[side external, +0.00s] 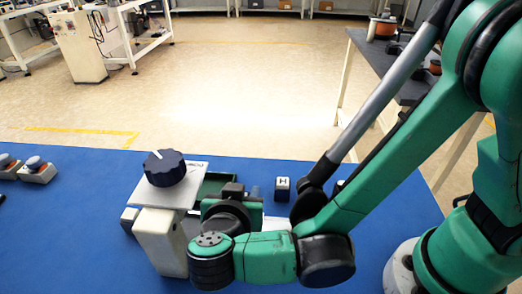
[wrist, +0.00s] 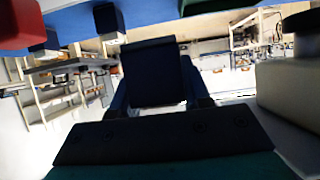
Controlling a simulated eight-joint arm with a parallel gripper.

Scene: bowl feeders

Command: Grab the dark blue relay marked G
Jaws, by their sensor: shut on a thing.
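My gripper (wrist: 155,100) is shut on a dark blue block (wrist: 152,72), which fills the space between its fingers in the wrist view. The face towards the wrist camera is in shadow and I cannot read a letter on it. In the side view my gripper (side external: 233,190) is beside the white stand, and the held block cannot be made out clearly. A dark blue relay marked H (side external: 282,189) stands on the blue table, to the right of my gripper and apart from it.
A white stand with a dark blue knob (side external: 166,167) is close on the left of my gripper. A green tray (side external: 215,183) lies behind it. Two button boxes (side external: 37,169) are at far left. The wrist view shows a red block (wrist: 10,45) and other dark blue blocks (wrist: 107,17).

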